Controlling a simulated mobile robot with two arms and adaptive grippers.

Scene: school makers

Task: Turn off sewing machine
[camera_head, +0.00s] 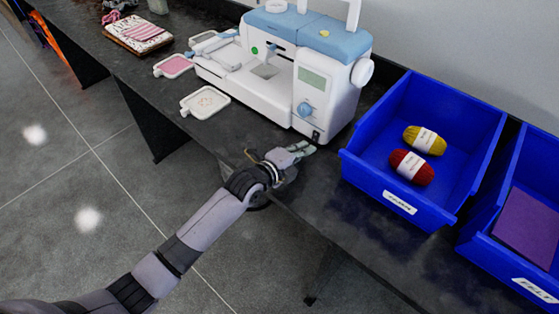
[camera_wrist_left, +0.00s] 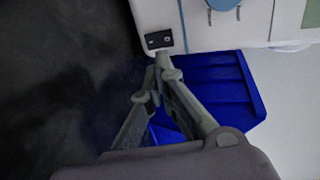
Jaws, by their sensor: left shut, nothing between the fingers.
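The white and light-blue sewing machine (camera_head: 283,85) stands on the dark table, with a blue dial and a small screen on its front. Its small black power switch (camera_head: 316,136) sits at the lower right corner of the body. The switch also shows in the left wrist view (camera_wrist_left: 159,40). My left gripper (camera_head: 305,149) is shut and empty, just in front of and below the switch. In the left wrist view its fingertips (camera_wrist_left: 160,62) are close to the switch's lower edge; I cannot tell whether they touch. My right gripper is not in view.
A blue bin (camera_head: 365,177) with a yellow and a red yarn ball stands close to the right of my gripper. Another blue bin (camera_head: 488,236) holding purple felt is farther right. Small embroidery hoops (camera_head: 205,101) lie left of the machine. The table's front edge runs under my left wrist.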

